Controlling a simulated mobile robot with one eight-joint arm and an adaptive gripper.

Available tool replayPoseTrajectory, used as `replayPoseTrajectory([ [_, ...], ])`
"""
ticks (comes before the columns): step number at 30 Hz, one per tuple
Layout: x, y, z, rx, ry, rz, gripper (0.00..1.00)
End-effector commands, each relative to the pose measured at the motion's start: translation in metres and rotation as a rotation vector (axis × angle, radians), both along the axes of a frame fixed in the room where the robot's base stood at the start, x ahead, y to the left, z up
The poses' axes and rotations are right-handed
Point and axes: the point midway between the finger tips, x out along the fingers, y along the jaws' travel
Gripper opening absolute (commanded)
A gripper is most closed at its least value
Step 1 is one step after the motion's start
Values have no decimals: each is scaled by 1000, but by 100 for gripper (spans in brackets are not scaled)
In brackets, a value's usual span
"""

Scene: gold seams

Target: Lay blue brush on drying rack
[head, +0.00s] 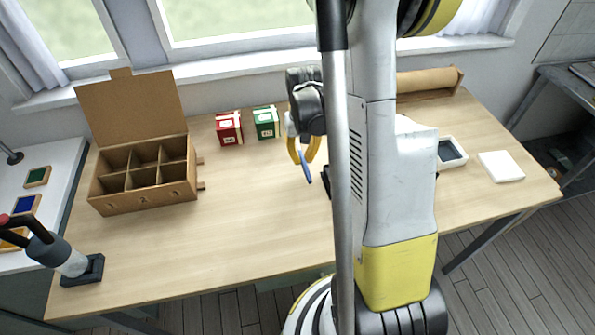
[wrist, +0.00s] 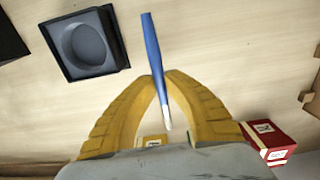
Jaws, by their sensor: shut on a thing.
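My gripper (head: 304,161) is shut on the blue brush (head: 306,172) above the table, right of the red and green boxes. In the wrist view, the yellow fingers (wrist: 160,80) close on the brush (wrist: 152,45). Its blue handle points away past the fingertips, and its pale end lies between the fingers. I cannot make out the drying rack for certain. A dark item (head: 328,181) beside the gripper is mostly hidden by my arm. The wrist view shows a black block with a round hollow (wrist: 106,17), apart from the brush.
An open cardboard box with compartments (head: 150,197) stands at the left. Red (head: 228,129) and green (head: 266,122) boxes stand near the window. A white tray with a dark inset (head: 455,160) and a white pad (head: 501,167) lie right. The table's (head: 240,230) front middle is clear.

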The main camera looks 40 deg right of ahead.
Motion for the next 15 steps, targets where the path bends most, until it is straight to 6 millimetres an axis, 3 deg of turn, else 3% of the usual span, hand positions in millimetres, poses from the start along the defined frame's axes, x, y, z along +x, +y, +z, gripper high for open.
replayPoseTrajectory([
  [8,13,13,-18,0,0,0,0],
  [15,13,13,-52,0,0,0,0],
])
